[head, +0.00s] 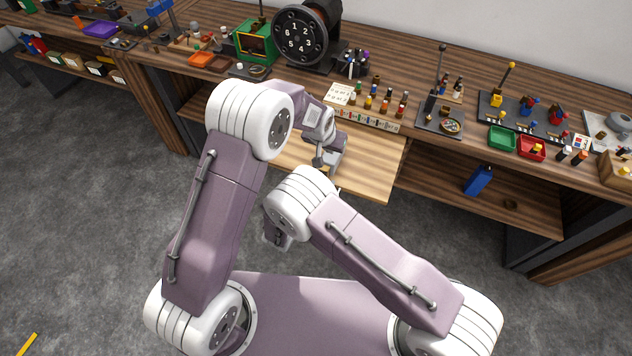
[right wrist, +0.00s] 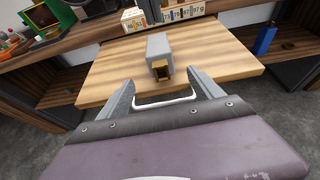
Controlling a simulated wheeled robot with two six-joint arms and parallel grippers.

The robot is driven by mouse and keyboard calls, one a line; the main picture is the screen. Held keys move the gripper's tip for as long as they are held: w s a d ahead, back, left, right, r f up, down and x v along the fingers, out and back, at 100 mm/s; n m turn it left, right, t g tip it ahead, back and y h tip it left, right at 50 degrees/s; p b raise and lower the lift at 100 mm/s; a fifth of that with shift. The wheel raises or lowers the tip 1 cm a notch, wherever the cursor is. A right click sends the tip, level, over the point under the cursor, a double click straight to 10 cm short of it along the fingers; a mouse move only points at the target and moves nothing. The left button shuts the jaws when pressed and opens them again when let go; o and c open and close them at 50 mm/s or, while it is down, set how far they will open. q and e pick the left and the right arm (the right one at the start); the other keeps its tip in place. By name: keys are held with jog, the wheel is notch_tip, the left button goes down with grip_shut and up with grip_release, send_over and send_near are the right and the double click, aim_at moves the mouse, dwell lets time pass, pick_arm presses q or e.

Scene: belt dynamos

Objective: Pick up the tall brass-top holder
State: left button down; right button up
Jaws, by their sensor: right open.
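In the right wrist view a grey block with a brass-coloured end (right wrist: 158,50) shows over the light wooden board; I take it for the brass-top holder. The brass end faces me. A grey block shape also shows over the board in the head view (head: 334,159), partly covered by my left arm's end. My right gripper (right wrist: 164,92) is open and empty, its fingers apart, short of the block and near the board's front edge. In the head view it is mostly hidden behind my right arm. My left gripper (head: 322,150) is too small and covered to read.
The light wooden board (head: 375,170) juts out from the workbench, its right part bare. Above it, the bench top holds a rack of small bottles (head: 370,118), a black numbered dial (head: 300,38), a green tray (head: 502,139) and a red tray (head: 531,149). A blue bottle (head: 478,180) stands on the lower shelf.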

aim_at(328, 164)
jog(key=x, duration=1.2)
jog(key=shift+d, duration=0.1)
grip_shut()
pick_arm(q)
jog(key=shift+r, duration=0.6)
jog(key=v, duration=1.2)
